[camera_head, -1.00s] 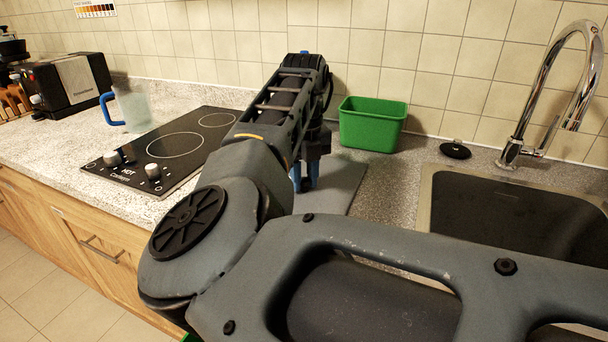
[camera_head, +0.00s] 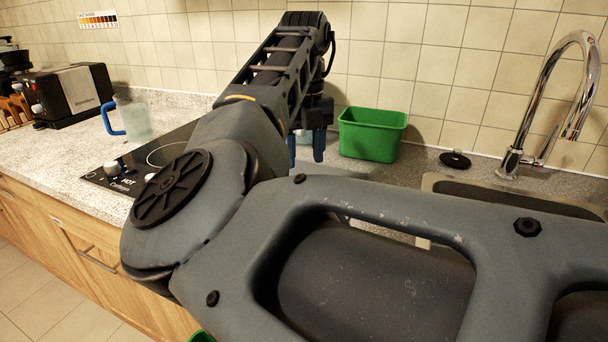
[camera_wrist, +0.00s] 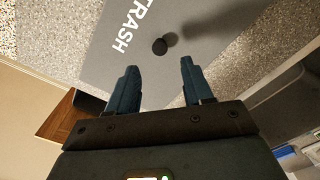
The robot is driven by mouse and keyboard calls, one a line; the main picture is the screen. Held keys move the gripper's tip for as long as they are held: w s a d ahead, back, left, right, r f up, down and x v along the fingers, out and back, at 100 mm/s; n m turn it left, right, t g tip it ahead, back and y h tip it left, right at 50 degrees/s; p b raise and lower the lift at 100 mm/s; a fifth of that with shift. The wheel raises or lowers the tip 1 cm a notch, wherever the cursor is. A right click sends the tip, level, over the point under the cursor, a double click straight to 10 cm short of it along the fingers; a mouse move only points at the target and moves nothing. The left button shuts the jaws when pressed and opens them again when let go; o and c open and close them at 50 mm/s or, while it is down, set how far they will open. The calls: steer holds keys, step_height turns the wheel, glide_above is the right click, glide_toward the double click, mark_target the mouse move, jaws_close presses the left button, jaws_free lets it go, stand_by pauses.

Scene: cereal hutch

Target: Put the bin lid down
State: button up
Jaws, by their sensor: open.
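The bin lid (camera_wrist: 112,62) is a flat grey panel marked TRASH with a round black knob (camera_wrist: 159,46). In the wrist view it lies against the speckled counter. In the head view only a small grey part of it (camera_head: 338,171) shows behind my arm. My gripper (camera_head: 306,156) points down above the counter, left of the green bin. In the wrist view its blue fingers (camera_wrist: 158,68) are apart with nothing between them. The knob shows just beyond the fingertips, clear of them.
A green open container (camera_head: 372,134) stands by the tiled wall. The sink (camera_head: 520,193) and chrome tap (camera_head: 545,105) are at the right. A black hob (camera_head: 158,160), a blue-handled jug (camera_head: 131,118) and a black toaster (camera_head: 68,95) are at the left.

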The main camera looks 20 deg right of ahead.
steer(key=shift+r, duration=2.15)
steer(key=shift+f, duration=0.1)
